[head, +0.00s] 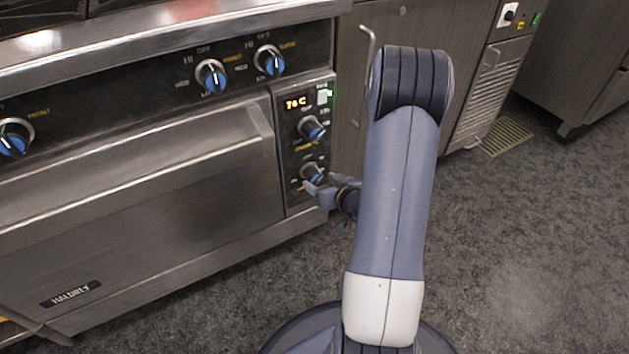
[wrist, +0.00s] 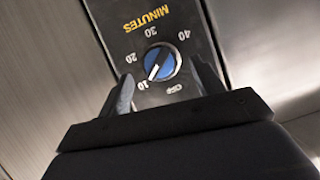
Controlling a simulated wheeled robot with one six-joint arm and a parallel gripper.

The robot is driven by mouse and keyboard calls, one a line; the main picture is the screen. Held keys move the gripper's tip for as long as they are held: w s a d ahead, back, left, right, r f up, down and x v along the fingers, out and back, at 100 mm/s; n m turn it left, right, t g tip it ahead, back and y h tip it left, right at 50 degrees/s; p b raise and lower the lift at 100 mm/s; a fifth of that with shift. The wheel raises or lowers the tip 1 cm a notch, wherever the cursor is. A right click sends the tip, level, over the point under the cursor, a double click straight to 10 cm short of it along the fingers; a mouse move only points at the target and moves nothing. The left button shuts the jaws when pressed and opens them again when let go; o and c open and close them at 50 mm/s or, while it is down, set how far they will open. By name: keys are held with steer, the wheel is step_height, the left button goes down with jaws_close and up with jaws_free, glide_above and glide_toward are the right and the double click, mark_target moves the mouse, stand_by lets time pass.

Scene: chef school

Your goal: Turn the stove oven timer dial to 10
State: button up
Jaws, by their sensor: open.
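In the head view the timer dial (head: 311,173) is the lower knob on the oven's control panel, partly covered by my gripper. My gripper (wrist: 166,87) is open, one finger at the lower left and one at the right of the dial. I cannot tell whether they touch it. In the head view my gripper (head: 320,190) is at the dial.
Another oven knob (head: 312,128) sits just above, under an orange display (head: 296,103). Stove burner knobs (head: 211,76) line the panel at upper left. The oven door handle (head: 130,150) juts out to the left. The grey floor (head: 510,250) at right is clear.

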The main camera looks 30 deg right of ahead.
mark_target(318, 179)
steer(key=shift+b+x, duration=0.55)
steer(key=shift+x, duration=1.75)
steer(key=c, duration=1)
steer(key=shift+o, duration=0.2)
steer(key=shift+r+p, duration=0.15)
steer(key=shift+p, duration=0.5)
steer(key=shift+m+y+p, duration=0.3)
steer(key=shift+m, duration=0.2)
steer(key=o, duration=1)
steer(key=shift+c, duration=0.2)
